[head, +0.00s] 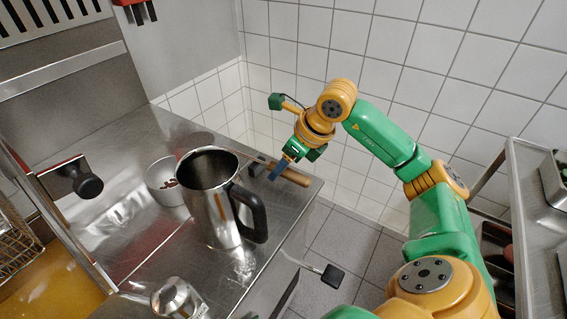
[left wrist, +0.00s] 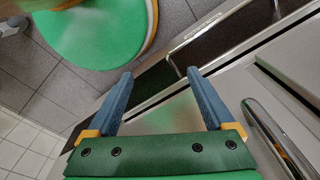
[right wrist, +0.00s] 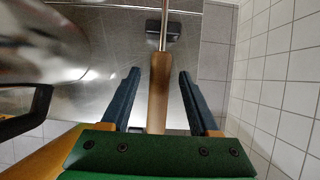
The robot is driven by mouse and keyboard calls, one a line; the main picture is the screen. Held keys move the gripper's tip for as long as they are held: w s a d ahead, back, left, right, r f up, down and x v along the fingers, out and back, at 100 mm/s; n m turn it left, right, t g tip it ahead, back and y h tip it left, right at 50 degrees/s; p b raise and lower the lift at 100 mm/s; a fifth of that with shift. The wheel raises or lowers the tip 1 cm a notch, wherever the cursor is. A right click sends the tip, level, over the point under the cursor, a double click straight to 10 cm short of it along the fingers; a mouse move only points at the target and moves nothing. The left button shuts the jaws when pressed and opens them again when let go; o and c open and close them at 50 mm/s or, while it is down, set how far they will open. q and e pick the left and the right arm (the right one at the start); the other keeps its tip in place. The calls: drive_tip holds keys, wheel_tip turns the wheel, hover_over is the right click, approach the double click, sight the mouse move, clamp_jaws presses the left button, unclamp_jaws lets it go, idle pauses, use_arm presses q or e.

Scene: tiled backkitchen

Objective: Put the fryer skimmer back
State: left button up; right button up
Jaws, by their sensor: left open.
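The fryer skimmer lies on the steel counter (head: 130,215) behind the steel jug. Its wooden handle (head: 294,177) points toward the counter's right edge, and its thin metal rod shows in the right wrist view (right wrist: 164,25). Its far end is hidden in the head view. My right gripper (head: 282,168) is at the handle. In the right wrist view its fingers (right wrist: 158,75) stand apart on either side of the wooden handle (right wrist: 159,90), with gaps visible on both sides. My left gripper (left wrist: 160,74) is open and empty, seen only in the left wrist view.
A tall steel jug (head: 212,205) with a black handle stands close to the skimmer. A bowl (head: 165,182) sits behind it, and a shiny metal item (head: 178,299) is in front. Tiled wall (head: 300,45) bounds the back. A shelf unit (head: 535,200) stands at right.

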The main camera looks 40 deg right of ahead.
drive_tip(key=shift+r+p, duration=0.3)
drive_tip(key=v, duration=1.1)
drive_tip(key=shift+s+r+p, duration=0.25)
drive_tip(key=shift+r+p, duration=0.05)
drive_tip(key=shift+p, duration=0.15)
drive_tip(key=shift+d, duration=0.1)
